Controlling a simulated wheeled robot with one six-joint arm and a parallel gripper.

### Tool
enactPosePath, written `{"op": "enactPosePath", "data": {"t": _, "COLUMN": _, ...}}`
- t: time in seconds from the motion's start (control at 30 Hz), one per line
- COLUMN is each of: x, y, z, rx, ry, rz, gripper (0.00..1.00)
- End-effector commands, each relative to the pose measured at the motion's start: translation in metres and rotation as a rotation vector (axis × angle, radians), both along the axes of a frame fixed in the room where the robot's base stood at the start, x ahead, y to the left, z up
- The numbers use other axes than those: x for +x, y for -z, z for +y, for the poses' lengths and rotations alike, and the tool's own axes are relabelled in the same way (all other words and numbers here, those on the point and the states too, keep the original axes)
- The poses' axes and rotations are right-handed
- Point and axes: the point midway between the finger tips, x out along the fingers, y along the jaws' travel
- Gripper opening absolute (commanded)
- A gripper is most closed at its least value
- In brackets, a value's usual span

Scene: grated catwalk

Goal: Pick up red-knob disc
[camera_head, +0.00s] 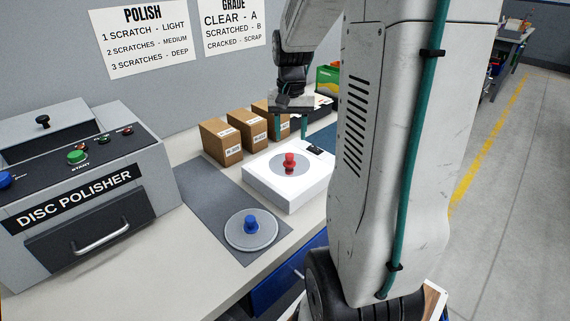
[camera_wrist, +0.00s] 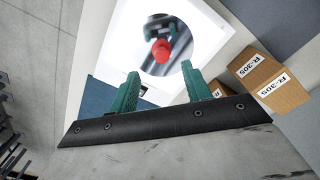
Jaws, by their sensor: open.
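The red-knob disc (camera_head: 291,167) lies on a white lit box (camera_head: 292,199), its red knob upright. In the wrist view the red knob (camera_wrist: 161,51) stands on the mirror-like disc, ahead of my fingertips and roughly midway between them. My gripper (camera_head: 304,122) is above the far side of the white box, with its two green fingers pointing down. In the wrist view my gripper (camera_wrist: 162,80) has its fingers wide apart with nothing between them. The fingers appear apart from the knob.
A blue-knob disc (camera_head: 251,230) lies on a dark grey mat (camera_head: 205,200). Several cardboard boxes (camera_head: 221,142) stand behind the white box. A disc polisher (camera_head: 80,190) stands at the left. A blue mat (camera_head: 323,138) lies at the box's right.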

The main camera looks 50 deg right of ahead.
Motion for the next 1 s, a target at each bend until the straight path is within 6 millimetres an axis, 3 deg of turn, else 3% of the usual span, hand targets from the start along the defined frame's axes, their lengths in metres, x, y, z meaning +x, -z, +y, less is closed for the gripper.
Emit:
{"op": "enactPosePath", "data": {"t": 0.43, "x": 0.005, "y": 0.059, "z": -0.002, "rx": 0.002, "ry": -0.003, "rz": 0.003, "gripper": 0.48}}
{"op": "enactPosePath", "data": {"t": 0.77, "x": 0.005, "y": 0.067, "z": -0.002, "rx": 0.001, "ry": -0.003, "rz": 0.001, "gripper": 0.48}}
{"op": "enactPosePath", "data": {"t": 0.93, "x": 0.005, "y": 0.067, "z": -0.002, "rx": 0.001, "ry": -0.003, "rz": 0.001, "gripper": 0.04}}
{"op": "enactPosePath", "data": {"t": 1.0, "x": 0.005, "y": 0.067, "z": -0.002, "rx": 0.001, "ry": -0.003, "rz": 0.001, "gripper": 0.00}}
